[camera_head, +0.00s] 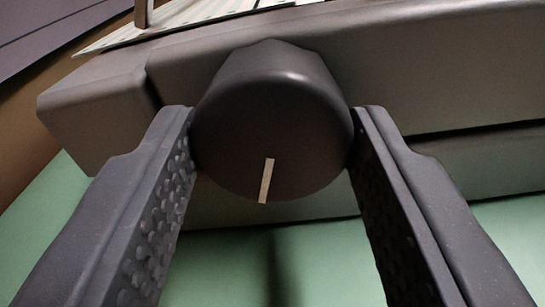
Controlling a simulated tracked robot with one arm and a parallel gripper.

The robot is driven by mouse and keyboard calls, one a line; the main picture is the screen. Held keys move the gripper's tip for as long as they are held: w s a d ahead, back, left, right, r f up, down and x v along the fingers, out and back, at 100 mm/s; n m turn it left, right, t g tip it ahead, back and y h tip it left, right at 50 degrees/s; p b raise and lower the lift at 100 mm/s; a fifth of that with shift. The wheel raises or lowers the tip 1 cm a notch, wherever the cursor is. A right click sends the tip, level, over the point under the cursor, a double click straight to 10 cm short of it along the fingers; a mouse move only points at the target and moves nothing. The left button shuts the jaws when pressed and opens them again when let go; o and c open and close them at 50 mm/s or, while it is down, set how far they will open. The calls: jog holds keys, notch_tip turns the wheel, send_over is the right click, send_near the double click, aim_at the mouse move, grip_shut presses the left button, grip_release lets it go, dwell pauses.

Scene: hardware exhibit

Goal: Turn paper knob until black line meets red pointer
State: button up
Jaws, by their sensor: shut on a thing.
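The paper knob (271,125) is a dark grey round knob, seen close up in the head camera view, on the side of a long dark carriage. A short pale line (266,180) lies on the lower part of its face, near the rim and almost vertical, leaning slightly. My gripper (272,125) is shut on the knob, one finger on its left side and one on its right. I see no black line and no red pointer in this view.
The dark carriage (440,65) stretches behind the knob to both sides. Striped paper (190,22) shows above it at the top left. A green surface (300,265) lies below, with a shadow under the knob. A brown surface (30,140) shows at the left.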

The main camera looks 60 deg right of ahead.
jog(key=n+p, duration=0.4)
jog(key=shift+s+r+p, duration=0.1)
jog(key=shift+r+p, duration=0.05)
jog(key=shift+p, duration=0.2)
jog(key=shift+n+g+p, duration=0.3)
jog(key=shift+n+p, duration=0.85)
jog(key=shift+n, duration=1.55)
jog(key=o, duration=1)
jog(key=b+v, duration=0.1)
jog(key=v, duration=1.2)
jog(key=shift+a+f, duration=0.2)
jog(key=shift+a, duration=0.2)
jog(key=shift+s, duration=0.1)
